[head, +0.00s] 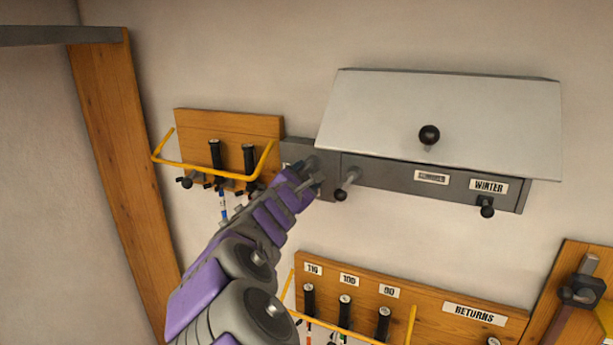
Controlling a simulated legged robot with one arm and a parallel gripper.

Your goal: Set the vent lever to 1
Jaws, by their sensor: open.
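A grey wall-mounted box (400,181) with a pale sloping lid (440,115) is in the upper right of the head view. A short lever (347,181) sticks out at its left end, with a dark knob (340,195) beside it. Another dark knob (487,208) sits below the WINTER label (488,186). No label reading vent or 1 is legible, so I cannot tell which lever is the vent lever. My gripper (314,178) is at the box's left end, in front of a grey plate (296,150) whose marking it mostly hides. Whether it touches anything is unclear.
A wooden rack (240,125) with a yellow rail and hanging tools is left of the box. A wooden post (115,150) stands at left. A dark clamp-like fitting (582,290) is lower right.

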